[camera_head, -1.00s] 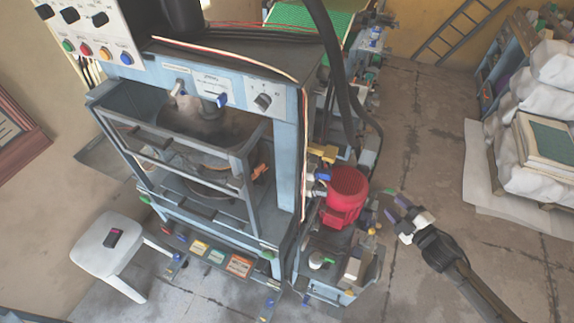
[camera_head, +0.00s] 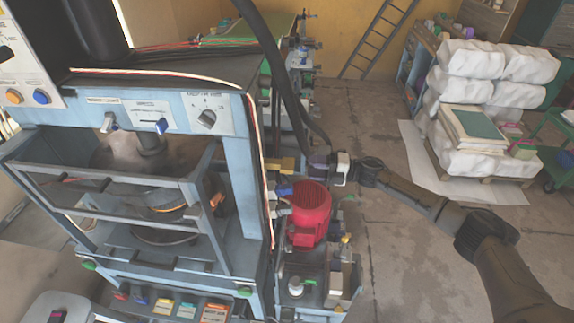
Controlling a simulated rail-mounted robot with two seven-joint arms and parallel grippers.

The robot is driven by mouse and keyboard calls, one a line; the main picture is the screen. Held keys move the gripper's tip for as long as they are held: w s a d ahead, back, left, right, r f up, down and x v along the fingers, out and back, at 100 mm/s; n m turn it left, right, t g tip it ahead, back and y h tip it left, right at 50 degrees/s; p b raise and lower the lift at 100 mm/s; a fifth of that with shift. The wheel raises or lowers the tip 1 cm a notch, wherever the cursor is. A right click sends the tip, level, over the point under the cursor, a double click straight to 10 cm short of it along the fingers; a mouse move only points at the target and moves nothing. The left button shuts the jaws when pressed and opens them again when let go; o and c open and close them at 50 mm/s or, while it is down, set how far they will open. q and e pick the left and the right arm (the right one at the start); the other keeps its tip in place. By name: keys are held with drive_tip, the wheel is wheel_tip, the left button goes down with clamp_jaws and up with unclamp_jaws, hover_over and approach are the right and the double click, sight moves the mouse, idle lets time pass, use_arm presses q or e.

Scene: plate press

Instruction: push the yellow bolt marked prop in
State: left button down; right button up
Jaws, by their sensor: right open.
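A yellow bolt (camera_head: 283,165) sticks out from the right side of the blue press (camera_head: 240,150), above the red motor. I cannot read any marking on it. My right gripper (camera_head: 318,163) is just to the right of the bolt, its fingers pointing left toward it. Its jaws are open and empty, and a small gap seems to remain between fingertips and bolt. The black hose partly crowds this spot. My left gripper is not in view.
The red motor (camera_head: 309,213) sits just below my right gripper. A black hose (camera_head: 287,95) hangs close by. White sacks on a pallet (camera_head: 490,75) stand at the back right. The floor (camera_head: 400,240) between is clear.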

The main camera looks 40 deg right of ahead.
sight(288, 163)
drive_tip(key=x, duration=0.8)
drive_tip(key=shift+p, duration=0.35)
drive_tip(key=shift+c, duration=0.2)
clamp_jaws()
drive_tip(key=shift+a, duration=0.1)
